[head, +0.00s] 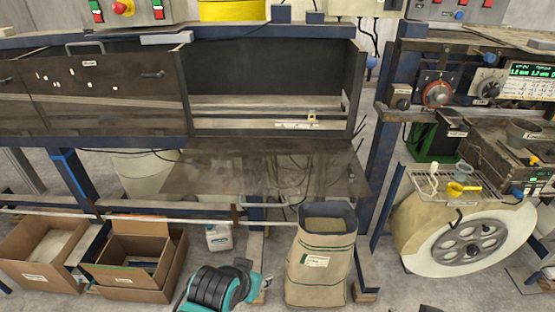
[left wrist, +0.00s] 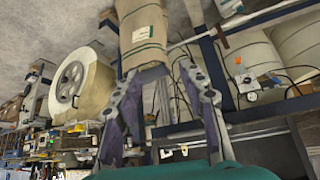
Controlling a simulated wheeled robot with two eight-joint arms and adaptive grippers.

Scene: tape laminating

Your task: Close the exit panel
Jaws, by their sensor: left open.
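The exit panel (head: 265,172) is a brownish, see-through flap in the head view. It hangs down and outward below the open compartment (head: 270,70) of the machine, with a handle (head: 263,201) near its lower edge. The compartment's front is uncovered. To its left, a similar dark panel (head: 105,98) is closed. My left gripper (left wrist: 170,72) shows in the left wrist view with its two grey-purple fingers spread apart and nothing between them. My right gripper is not in view.
A paper sack (head: 320,262) stands below the panel, and it also shows in the left wrist view (left wrist: 141,36). Cardboard boxes (head: 128,262) and a white jug (head: 219,237) stand on the left. A large roll (head: 467,240) and a wire shelf (head: 447,186) are on the right.

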